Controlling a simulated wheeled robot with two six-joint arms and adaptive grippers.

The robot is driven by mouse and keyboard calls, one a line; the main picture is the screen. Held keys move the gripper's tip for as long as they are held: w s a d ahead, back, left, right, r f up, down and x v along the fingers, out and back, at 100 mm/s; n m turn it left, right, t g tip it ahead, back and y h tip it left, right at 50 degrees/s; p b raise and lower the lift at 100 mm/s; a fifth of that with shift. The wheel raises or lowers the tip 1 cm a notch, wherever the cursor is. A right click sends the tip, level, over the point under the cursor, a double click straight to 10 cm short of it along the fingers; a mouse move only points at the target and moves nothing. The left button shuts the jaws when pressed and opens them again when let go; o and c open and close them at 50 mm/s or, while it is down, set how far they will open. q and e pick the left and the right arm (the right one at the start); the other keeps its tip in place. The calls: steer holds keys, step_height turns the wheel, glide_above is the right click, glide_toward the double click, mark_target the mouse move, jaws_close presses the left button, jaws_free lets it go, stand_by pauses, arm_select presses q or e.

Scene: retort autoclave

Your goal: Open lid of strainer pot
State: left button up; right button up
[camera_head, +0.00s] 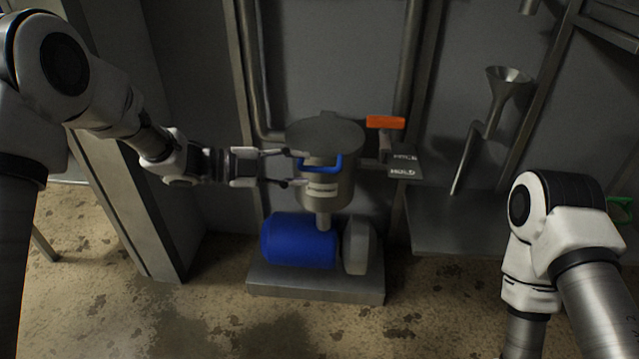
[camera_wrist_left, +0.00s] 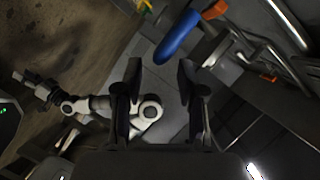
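The strainer pot (camera_head: 333,188) is a grey metal vessel with a round flat lid (camera_head: 326,133), which looks shut on top. A blue handle (camera_head: 320,164) is at the lid's front edge and also shows ahead of the fingers in the left wrist view (camera_wrist_left: 177,37). My left gripper (camera_head: 295,168) is open, its fingers pointing right near the handle, one above the other. In the wrist view the handle lies beyond the fingertips, with nothing between them; contact is not visible.
An orange-handled lever (camera_head: 385,122) and a labelled plate (camera_head: 403,162) stand right of the pot. A blue motor (camera_head: 298,240) sits below on a metal base (camera_head: 315,283). Vertical pipes run behind. A metal funnel (camera_head: 508,82) is at the right.

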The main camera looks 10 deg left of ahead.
mark_target(311, 169)
arm_select(q)
steer(key=b+x, duration=0.1)
steer(key=x, duration=0.4)
steer(key=shift+f+b, duration=0.1)
steer(key=shift+b, duration=0.25)
jaws_close()
steer(key=w+r+n+g+p, duration=0.2)
steer(key=r+p, duration=1.2)
steer(key=p, duration=0.9)
steer(key=shift+w+n+y, duration=0.4)
steer(key=shift+w+n, duration=0.2)
steer(key=shift+w, duration=0.6)
steer(key=shift+a, duration=0.1)
